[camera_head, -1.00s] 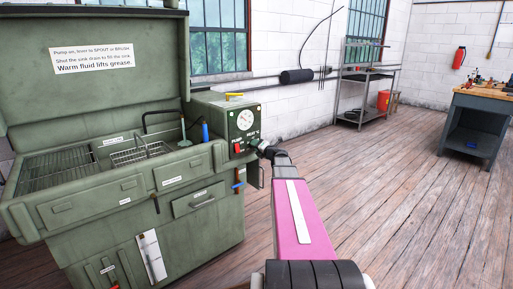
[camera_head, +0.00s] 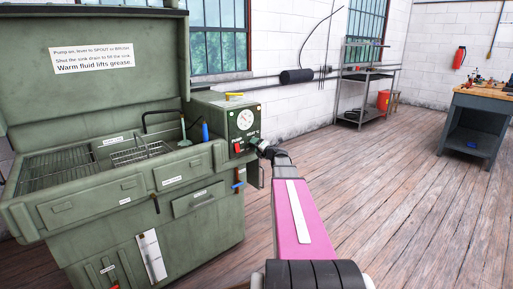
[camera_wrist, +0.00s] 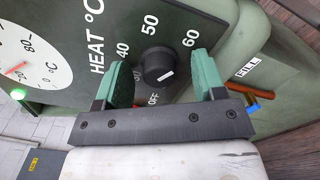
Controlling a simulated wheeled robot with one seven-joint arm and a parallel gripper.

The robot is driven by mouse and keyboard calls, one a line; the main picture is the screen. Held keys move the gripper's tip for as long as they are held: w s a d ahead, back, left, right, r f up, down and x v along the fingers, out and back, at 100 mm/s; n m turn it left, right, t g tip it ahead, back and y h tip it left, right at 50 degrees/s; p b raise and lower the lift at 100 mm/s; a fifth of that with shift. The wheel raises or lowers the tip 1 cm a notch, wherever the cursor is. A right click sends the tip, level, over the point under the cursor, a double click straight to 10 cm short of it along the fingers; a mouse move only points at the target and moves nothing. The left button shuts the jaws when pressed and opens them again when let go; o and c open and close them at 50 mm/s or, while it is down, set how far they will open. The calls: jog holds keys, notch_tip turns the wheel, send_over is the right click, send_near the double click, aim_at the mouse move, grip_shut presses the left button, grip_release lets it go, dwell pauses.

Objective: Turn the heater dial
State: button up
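The heater dial (camera_wrist: 158,65) is a round black knob with a white mark on its lower right part, on the dark green panel. The numbers 40, 50 and 60 and the word OFF are printed around it. My gripper (camera_wrist: 162,68) is open, with one green finger left of the dial and one right of it. Whether either finger touches the dial cannot be told. In the head view my gripper (camera_head: 260,146) is at the right part of the control box (camera_head: 217,106), and it hides the dial there.
A gauge (camera_wrist: 30,55) with a white face and a lit green lamp (camera_wrist: 18,93) are left of the dial. The washer's lid (camera_head: 100,90) stands open.

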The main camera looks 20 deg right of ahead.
jog(key=v, duration=1)
jog(key=shift+s, duration=0.35)
jog(key=shift+d, duration=0.1)
jog(key=s+a+f+n+g, duration=0.3)
jog(key=a+f+n+g, duration=0.15)
jog(key=a+n, duration=0.3)
jog(key=s+a+f+n+g+y, duration=0.1)
jog(key=s+a+f+n+g, duration=0.3)
jog(key=a+n, duration=0.35)
jog(key=s+a+f+n+g, duration=0.25)
jog(key=a+f+n, duration=0.25)
jog(key=a+n, duration=0.3)
jog(key=s+a+f+n+g+h, duration=0.2)
jog(key=s+f+n+g+h, duration=0.1)
jog(key=s+n, duration=0.4)
jog(key=s+a+f+n+g+h, duration=0.2)
jog(key=s+n, duration=0.5)
jog(key=n, duration=0.7)
notch_tip(320, 180, down, 3)
jog(key=shift+s+r+g+h, duration=0.1)
jog(key=shift+s+g+h, duration=0.35)
jog(key=shift+h, duration=0.65)
dwell(0.9)
